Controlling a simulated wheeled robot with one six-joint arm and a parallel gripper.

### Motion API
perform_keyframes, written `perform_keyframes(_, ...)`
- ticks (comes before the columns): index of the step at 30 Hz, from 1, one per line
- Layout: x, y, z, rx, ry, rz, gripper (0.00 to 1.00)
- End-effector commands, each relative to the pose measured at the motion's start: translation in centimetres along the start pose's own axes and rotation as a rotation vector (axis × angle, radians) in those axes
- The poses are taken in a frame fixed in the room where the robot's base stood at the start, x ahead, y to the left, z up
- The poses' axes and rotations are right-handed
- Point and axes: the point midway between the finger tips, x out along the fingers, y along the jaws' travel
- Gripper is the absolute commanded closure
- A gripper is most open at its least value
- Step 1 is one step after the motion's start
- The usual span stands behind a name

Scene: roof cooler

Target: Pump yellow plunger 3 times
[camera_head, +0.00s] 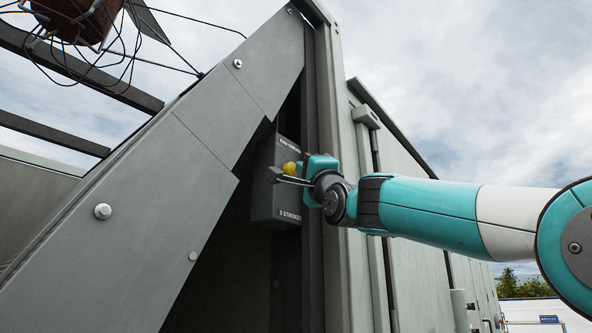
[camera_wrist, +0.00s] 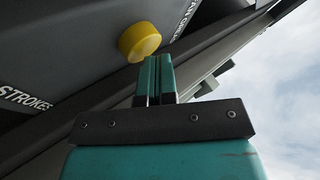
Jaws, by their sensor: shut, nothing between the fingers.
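The yellow plunger (camera_head: 291,168) is a round knob on the front of a dark grey box (camera_head: 268,205). The box has lettering that includes "3 STROKES" and is fixed inside the recess of the grey structure. In the wrist view the yellow plunger (camera_wrist: 139,41) stands out from the box face, just above and left of my fingertips. My gripper (camera_head: 277,177) is shut and empty, with its tips close beside the knob. In the wrist view my gripper (camera_wrist: 153,63) has its two teal fingers together. I cannot tell whether the tips touch the knob.
A slanted grey beam (camera_head: 150,180) with bolts runs along the left of the recess. A grey upright post (camera_head: 330,120) stands right of the box, close to my wrist. A reddish box with loose wires (camera_head: 80,15) hangs at the upper left. Open sky lies to the right.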

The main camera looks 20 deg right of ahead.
Motion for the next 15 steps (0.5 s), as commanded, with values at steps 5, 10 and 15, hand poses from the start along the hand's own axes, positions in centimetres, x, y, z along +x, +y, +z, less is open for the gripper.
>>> perform_keyframes(5, 0.00, 0.06, 0.03, 0.000, -0.001, 0.001, 1.00)
perform_keyframes(10, 0.06, 0.10, 0.08, 0.000, -0.001, 0.001, 1.00)
perform_keyframes(15, 0.44, 0.31, 0.41, 0.001, -0.001, 0.001, 1.00)
